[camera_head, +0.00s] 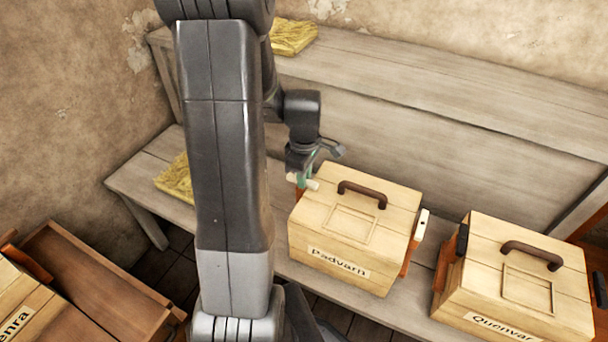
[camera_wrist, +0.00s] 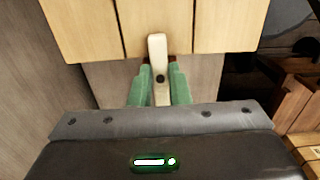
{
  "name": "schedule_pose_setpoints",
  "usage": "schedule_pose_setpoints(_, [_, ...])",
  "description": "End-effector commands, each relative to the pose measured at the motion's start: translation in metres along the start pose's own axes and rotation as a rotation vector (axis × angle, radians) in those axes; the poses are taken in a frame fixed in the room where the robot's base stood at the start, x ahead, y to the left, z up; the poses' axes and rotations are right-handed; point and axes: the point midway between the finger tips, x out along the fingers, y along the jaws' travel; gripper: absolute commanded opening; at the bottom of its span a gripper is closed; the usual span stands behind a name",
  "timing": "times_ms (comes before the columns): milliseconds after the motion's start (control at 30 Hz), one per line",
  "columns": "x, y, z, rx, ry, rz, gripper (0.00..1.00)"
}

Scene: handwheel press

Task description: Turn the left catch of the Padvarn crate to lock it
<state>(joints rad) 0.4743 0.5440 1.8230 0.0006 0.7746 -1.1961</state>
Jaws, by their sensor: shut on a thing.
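The Padvarn crate (camera_head: 330,251) is a pale wooden box with a brown handle and a name label, standing on the grey bench. Its left catch (camera_head: 309,184) is a cream lever at the crate's left side, partly hidden by my gripper. In the wrist view the catch (camera_wrist: 157,60) stands upright, its upper end overlapping the crate's plank edge (camera_wrist: 190,28), with a dark pivot in its middle. My gripper (camera_wrist: 160,88) has green fingers on both sides of the catch's lower part and is shut on it. The right catch (camera_head: 421,225) is cream, on an orange-brown side piece.
The Quenvar crate (camera_head: 515,282) stands to the right on the bench (camera_head: 400,302), with dark catches. Yellow cloth-like pieces lie at the bench's left end (camera_head: 174,180) and on the upper ledge (camera_head: 291,37). An open brown wooden box (camera_head: 95,272) and another labelled crate (camera_head: 40,325) are at lower left.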

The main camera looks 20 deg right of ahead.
Motion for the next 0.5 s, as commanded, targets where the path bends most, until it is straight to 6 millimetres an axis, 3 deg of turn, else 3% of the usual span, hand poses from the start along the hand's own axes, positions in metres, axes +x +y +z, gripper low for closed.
schedule_pose_setpoints(267, [-0.0006, 0.0007, -0.0002, -0.002, 0.000, 0.002, 0.00])
schedule_pose_setpoints(300, [-0.0005, 0.0007, -0.0002, -0.002, 0.000, 0.002, 0.24])
schedule_pose_setpoints(367, [-0.0005, 0.0006, -0.0002, -0.002, 0.000, 0.002, 0.36])
schedule_pose_setpoints(500, [-0.0003, 0.0004, -0.0001, -0.001, 0.000, 0.001, 0.38])
